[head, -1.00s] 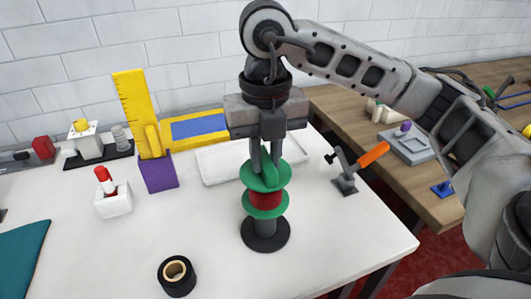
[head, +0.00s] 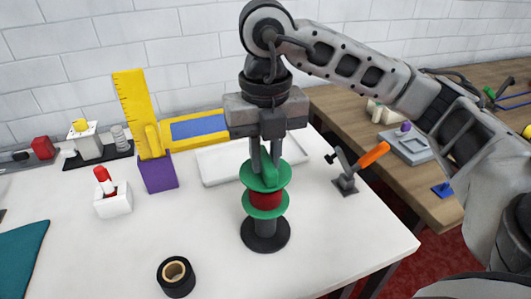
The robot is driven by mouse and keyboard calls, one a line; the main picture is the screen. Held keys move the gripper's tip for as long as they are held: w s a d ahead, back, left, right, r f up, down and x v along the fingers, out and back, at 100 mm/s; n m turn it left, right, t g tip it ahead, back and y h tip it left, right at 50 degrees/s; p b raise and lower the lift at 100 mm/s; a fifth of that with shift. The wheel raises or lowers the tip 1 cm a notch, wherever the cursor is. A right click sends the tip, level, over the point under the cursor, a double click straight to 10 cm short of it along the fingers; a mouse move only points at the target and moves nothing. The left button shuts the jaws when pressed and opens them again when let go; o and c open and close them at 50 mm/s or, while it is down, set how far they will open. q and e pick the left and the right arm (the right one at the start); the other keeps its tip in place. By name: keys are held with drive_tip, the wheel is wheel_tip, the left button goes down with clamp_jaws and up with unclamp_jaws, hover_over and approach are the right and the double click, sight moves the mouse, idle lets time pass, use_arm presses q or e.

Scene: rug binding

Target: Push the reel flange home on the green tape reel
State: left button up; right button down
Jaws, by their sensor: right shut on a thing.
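The green tape reel (head: 266,211) stands on a dark post with a round black base (head: 265,237). It has a lower green flange and a red core (head: 265,200). The upper green reel flange (head: 281,179) lies level at the top of the red core, and I see no clear gap between them. My right gripper (head: 266,172) points straight down from above and is shut on the green grip of the flange. The fingertips hide part of that grip. My left gripper is not in view.
A black tape roll (head: 176,277) lies at the front. A toggle clamp with an orange handle (head: 373,155) stands to the right. A white tray (head: 218,174), a purple holder (head: 160,176) with yellow rulers and a white block (head: 116,205) stand behind and left. The front right tabletop is clear.

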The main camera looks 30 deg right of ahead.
drive_tip(key=shift+f, duration=0.15)
idle(0.5)
drive_tip(key=shift+f+b, duration=0.35)
drive_tip(key=shift+b, duration=0.15)
drive_tip(key=shift+f+b, duration=0.3)
drive_tip(key=c, duration=1.3)
unclamp_jaws()
drive_tip(key=shift+o, duration=0.2)
